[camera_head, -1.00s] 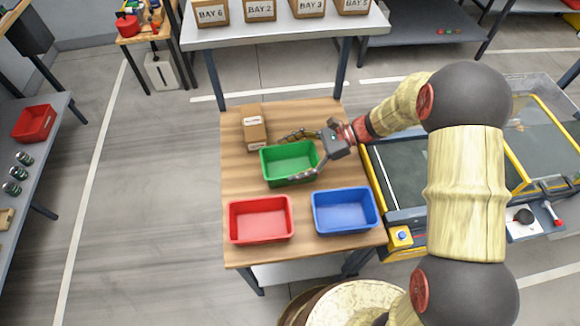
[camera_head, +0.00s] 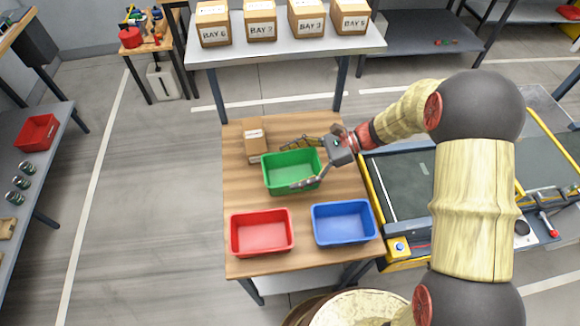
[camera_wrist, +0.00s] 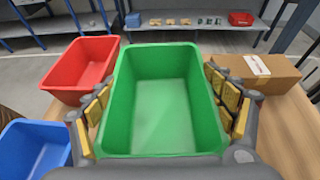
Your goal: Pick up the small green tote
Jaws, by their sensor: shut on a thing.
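The small green tote (camera_head: 291,174) is open-topped and empty, at the middle of the wooden table in the head view. It fills the centre of the wrist view (camera_wrist: 162,112). My gripper (camera_head: 297,163) reaches it from the right, one finger along its far side and one along its near side. In the wrist view my gripper's (camera_wrist: 165,105) padded fingers press against both outer side walls of the tote. The tote looks level. I cannot tell whether its base touches the tabletop.
A red tote (camera_head: 262,232) and a blue tote (camera_head: 342,222) stand at the table's (camera_head: 236,185) near side. A cardboard box (camera_head: 255,144) stands close behind the green tote. A conveyor-like machine (camera_head: 410,185) adjoins the table's right. A shelf with labelled bay boxes (camera_head: 260,18) is behind.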

